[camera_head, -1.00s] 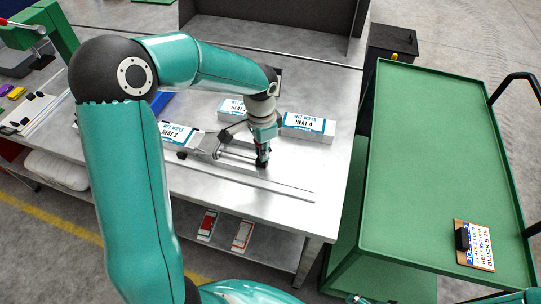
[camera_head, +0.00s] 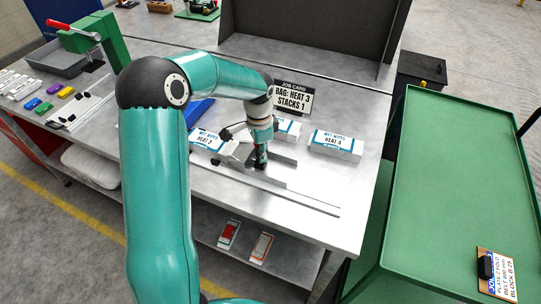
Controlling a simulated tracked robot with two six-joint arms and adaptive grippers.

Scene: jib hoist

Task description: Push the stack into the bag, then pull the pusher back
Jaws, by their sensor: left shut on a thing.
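My left gripper (camera_head: 261,160) reaches down over the metal bench and is shut on the pusher, which it mostly hides. The white wet-wipes stack marked HEAT 3 (camera_head: 208,142) lies to its left, beside a grey metal guide (camera_head: 238,153). I cannot tell whether the pusher touches the stack. The bag is not clearly visible; my left arm covers the area left of the stack. The job card (camera_head: 292,96) behind reads BAG: HEAT 3, STACKS 1. My right gripper is not in view.
The HEAT 4 stack (camera_head: 337,144) stands right of my gripper, with another stack (camera_head: 287,130) partly hidden behind it. A long flat rail (camera_head: 305,199) runs along the bench front. A green cart (camera_head: 455,170) stands at the right; its top is mostly clear.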

